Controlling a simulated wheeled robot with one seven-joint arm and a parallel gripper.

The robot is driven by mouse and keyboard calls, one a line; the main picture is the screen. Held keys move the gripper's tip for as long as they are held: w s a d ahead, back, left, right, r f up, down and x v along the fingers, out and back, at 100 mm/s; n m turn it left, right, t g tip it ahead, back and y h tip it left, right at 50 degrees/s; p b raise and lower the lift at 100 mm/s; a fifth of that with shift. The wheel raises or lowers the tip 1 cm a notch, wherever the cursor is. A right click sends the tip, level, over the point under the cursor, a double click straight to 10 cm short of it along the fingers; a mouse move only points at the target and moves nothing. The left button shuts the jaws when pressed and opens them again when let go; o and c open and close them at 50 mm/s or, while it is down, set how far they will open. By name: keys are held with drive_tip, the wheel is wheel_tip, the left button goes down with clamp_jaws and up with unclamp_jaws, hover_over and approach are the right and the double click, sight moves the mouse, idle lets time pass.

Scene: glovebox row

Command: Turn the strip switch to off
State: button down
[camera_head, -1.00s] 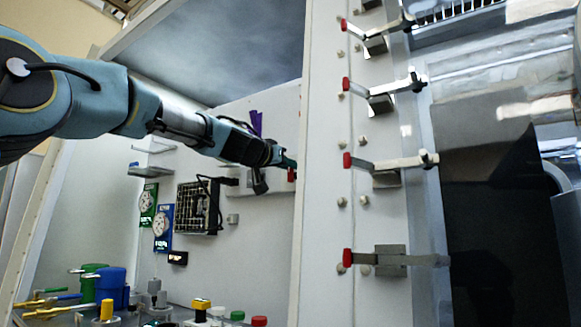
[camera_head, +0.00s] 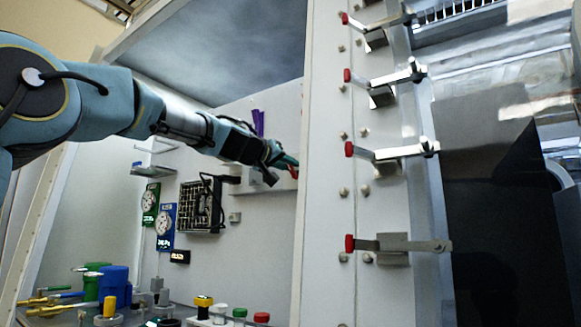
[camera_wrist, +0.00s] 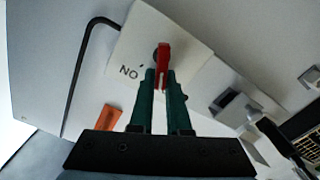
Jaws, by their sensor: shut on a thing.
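The strip switch is a white plate (camera_wrist: 130,58) with a red lever (camera_wrist: 162,62) on a dark pivot, seen in the wrist view. The letters beside the lever read "NO" in this view. My gripper (camera_wrist: 163,80) has its two green fingers shut on the red lever, with the lever's end between the tips. In the head view my gripper (camera_head: 288,160) reaches the back wall just left of the white post. Only a small red part of the lever (camera_head: 294,172) shows there; the post and fingers hide the rest.
The white post (camera_head: 335,200) with several red-tipped clamps stands close right of my gripper. A wire-fronted box (camera_head: 201,205), gauges (camera_head: 166,227) and a small shelf (camera_head: 151,170) are on the walls to the left. Coloured containers and knobs stand below. An orange label (camera_wrist: 106,118) lies near the plate.

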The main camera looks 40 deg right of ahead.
drive_tip(key=shift+w+n, duration=0.1)
drive_tip(key=shift+n, duration=0.4)
drive_tip(key=c, duration=0.9)
unclamp_jaws()
drive_tip(key=shift+b+v, duration=3.55)
drive_tip(key=shift+v, duration=1.9)
drive_tip(key=shift+a, duration=0.1)
